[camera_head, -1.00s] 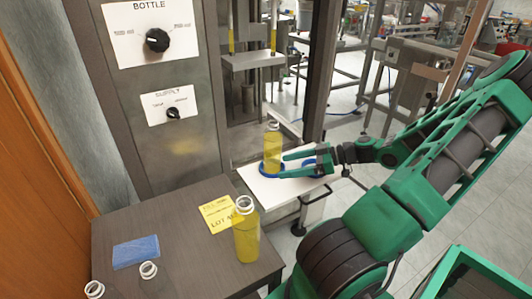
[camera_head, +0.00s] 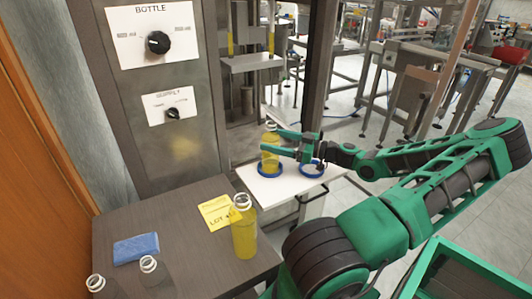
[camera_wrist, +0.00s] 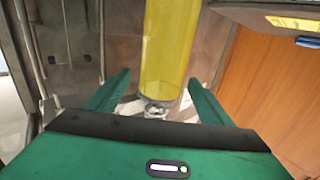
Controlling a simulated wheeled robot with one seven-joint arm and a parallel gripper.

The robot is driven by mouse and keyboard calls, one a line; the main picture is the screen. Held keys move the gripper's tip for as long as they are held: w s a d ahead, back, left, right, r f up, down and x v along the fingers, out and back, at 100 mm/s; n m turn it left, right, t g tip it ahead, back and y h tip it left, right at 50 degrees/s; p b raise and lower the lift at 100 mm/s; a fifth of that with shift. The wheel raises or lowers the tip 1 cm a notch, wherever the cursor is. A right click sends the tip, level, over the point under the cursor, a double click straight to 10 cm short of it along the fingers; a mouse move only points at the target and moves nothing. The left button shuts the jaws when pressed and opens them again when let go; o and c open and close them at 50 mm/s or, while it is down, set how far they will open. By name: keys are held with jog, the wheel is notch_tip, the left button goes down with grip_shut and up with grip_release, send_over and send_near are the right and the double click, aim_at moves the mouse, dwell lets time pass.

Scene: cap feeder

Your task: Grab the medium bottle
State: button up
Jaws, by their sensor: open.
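A yellow see-through bottle (camera_head: 269,160) with a pale ringed neck stands upright at the left blue ring (camera_head: 271,170) on a white shelf (camera_head: 288,190). My gripper (camera_head: 277,140) is open, its green fingers reaching in from the right at the bottle's upper part. In the wrist view the yellow bottle (camera_wrist: 170,45) lies between the spread fingers (camera_wrist: 156,88), with room visible beside it. Another yellow bottle (camera_head: 244,235) stands on the dark table, looking larger from here. Two clear bottles (camera_head: 154,275) stand at the table's front edge, partly cut off. No size marks are readable.
The right blue ring (camera_head: 313,170) on the shelf is empty. A metal machine panel with knobs (camera_head: 158,42) and an upright post (camera_head: 315,90) stand close behind.

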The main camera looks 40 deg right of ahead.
jog(key=shift+x, duration=2.75)
jog(key=shift+r, duration=0.1)
jog(key=c, duration=1.8)
grip_shut()
jog(key=shift+r, duration=0.15)
